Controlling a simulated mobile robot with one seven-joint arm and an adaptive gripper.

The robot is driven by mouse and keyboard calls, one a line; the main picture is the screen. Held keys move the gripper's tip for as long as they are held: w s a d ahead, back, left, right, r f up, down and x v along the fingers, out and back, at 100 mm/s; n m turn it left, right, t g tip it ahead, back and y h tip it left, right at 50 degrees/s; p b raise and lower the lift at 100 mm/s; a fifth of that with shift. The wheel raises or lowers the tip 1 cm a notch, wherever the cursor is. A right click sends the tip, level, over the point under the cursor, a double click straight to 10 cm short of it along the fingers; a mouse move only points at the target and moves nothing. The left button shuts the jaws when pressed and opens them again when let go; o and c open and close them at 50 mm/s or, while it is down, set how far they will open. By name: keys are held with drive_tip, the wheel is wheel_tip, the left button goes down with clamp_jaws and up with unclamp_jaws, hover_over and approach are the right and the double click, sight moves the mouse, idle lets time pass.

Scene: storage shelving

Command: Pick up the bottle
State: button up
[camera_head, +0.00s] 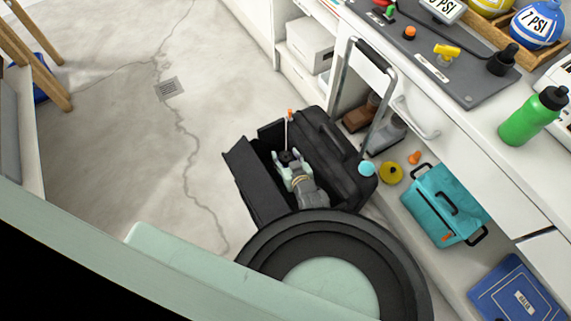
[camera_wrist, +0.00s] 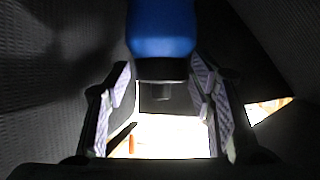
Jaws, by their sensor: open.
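A blue bottle (camera_wrist: 162,28) with a black cap (camera_wrist: 162,70) shows at the top middle of the wrist view, its cap end pointing down the picture. My gripper (camera_wrist: 161,92) is open, with one finger on each side of the cap; I cannot tell whether either touches it. In the head view my gripper (camera_head: 288,160) reaches down into an open black case (camera_head: 250,186) on the floor; the blue bottle is not visible there. A green bottle (camera_head: 528,118) with a black cap stands upright on the counter at the right, away from my gripper.
The case has dark walls close around my gripper and a tall metal handle (camera_head: 346,78). A teal toolbox (camera_head: 440,205), a yellow roll (camera_head: 390,172) and a blue box (camera_head: 515,292) sit on the low shelf at right. The floor (camera_head: 110,135) at left is mostly clear.

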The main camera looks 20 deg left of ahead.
drive_tip(key=shift+w+a+f, duration=0.2)
drive_tip(key=shift+w+a, duration=0.05)
clamp_jaws()
idle(0.5)
drive_tip(key=shift+d, duration=0.1)
